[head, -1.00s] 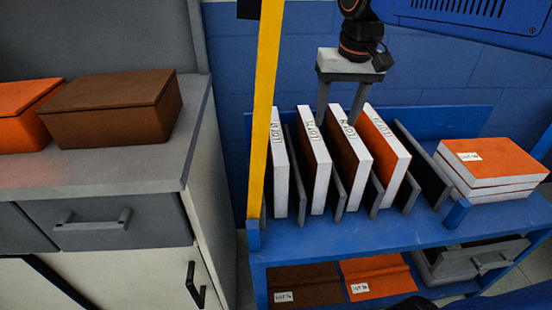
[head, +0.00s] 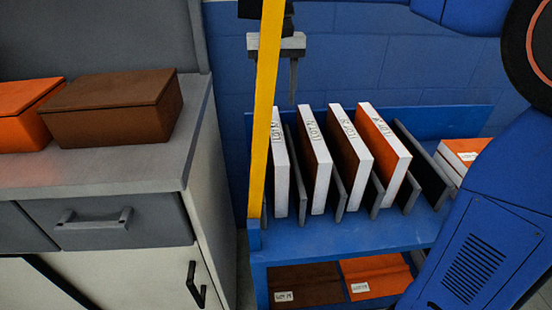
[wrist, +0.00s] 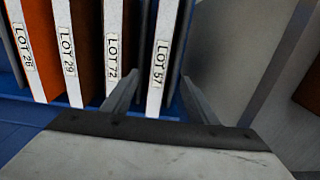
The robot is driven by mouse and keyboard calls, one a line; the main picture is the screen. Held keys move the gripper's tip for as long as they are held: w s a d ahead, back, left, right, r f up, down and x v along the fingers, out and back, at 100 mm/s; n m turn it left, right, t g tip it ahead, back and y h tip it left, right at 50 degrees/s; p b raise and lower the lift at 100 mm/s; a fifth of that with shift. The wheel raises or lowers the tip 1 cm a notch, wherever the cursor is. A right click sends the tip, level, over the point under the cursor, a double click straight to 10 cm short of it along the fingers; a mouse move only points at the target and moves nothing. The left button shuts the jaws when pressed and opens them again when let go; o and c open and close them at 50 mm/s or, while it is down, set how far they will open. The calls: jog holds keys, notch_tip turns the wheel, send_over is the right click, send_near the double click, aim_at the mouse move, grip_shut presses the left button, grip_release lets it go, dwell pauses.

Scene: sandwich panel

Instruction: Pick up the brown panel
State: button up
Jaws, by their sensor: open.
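Several panels with white edges stand upright in the rack. In the head view, the second panel (head: 314,160) and third panel (head: 349,155) show brown faces. The wrist view shows brown by the LOT 29 panel (wrist: 66,55) and LOT 72 panel (wrist: 112,45). The LOT 57 panel (wrist: 158,60) is the leftmost one (head: 280,165) in the head view, partly behind the yellow post. I cannot tell its face colour. My gripper (wrist: 163,80) is open above this end of the rack, its fingers appearing on either side of LOT 57. The post hides part of it in the head view.
A yellow post (head: 264,120) stands before the rack's left end. Dark dividers (head: 338,190) separate the panels. An orange panel (head: 385,150) stands fourth. A cabinet (head: 120,175) with a brown box (head: 110,110) is left. Brown (head: 306,285) and orange (head: 378,275) pieces lie below.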

aim_at(276, 131)
notch_tip(276, 131, down, 13)
jog(key=shift+w+r, duration=0.1)
jog(key=shift+w, duration=0.05)
dwell(0.5)
jog(key=shift+c, duration=0.7)
grip_shut()
